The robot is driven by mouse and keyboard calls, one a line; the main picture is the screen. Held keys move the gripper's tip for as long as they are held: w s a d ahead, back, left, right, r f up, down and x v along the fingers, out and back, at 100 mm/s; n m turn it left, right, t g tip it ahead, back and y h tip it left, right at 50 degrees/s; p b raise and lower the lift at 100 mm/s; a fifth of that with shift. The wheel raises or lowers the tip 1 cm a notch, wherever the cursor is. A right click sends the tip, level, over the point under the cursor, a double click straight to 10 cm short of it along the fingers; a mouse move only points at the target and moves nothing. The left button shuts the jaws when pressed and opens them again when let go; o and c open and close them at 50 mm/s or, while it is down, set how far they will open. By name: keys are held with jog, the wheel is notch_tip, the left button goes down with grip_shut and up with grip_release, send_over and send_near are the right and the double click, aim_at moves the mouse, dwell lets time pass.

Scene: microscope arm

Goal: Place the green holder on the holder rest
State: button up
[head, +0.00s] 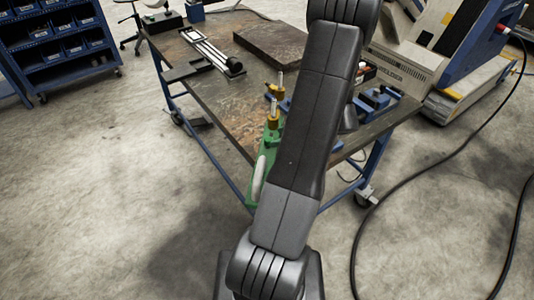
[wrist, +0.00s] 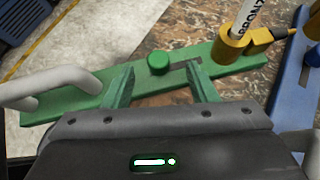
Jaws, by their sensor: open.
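The green holder (wrist: 103,100) is a long flat green bar with a white curved handle (wrist: 62,80) at its left, a green knob (wrist: 158,62) near its middle and a slot. A brass collar (wrist: 232,46) at its right holds an upright, pale, lettered cylinder (wrist: 245,18). In the head view the green holder (head: 268,150) lies along the table's near edge, partly behind my arm. My gripper (wrist: 160,70) is open, its two fingers apart on either side of the knob and close to the bar; contact cannot be told. I cannot identify the holder rest with certainty.
The worn table (head: 215,95) bears a dark slab (head: 270,45) and a black-and-white railed device (head: 212,48). A blue holder (wrist: 296,85) lies to the right of the green one. More blue parts (head: 375,98) sit at the table's right end. A black cable (head: 440,155) crosses the floor.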

aim_at(270, 139)
jog(key=p+x, duration=0.1)
jog(key=x, duration=0.4)
jog(key=shift+a+f, duration=0.25)
grip_shut()
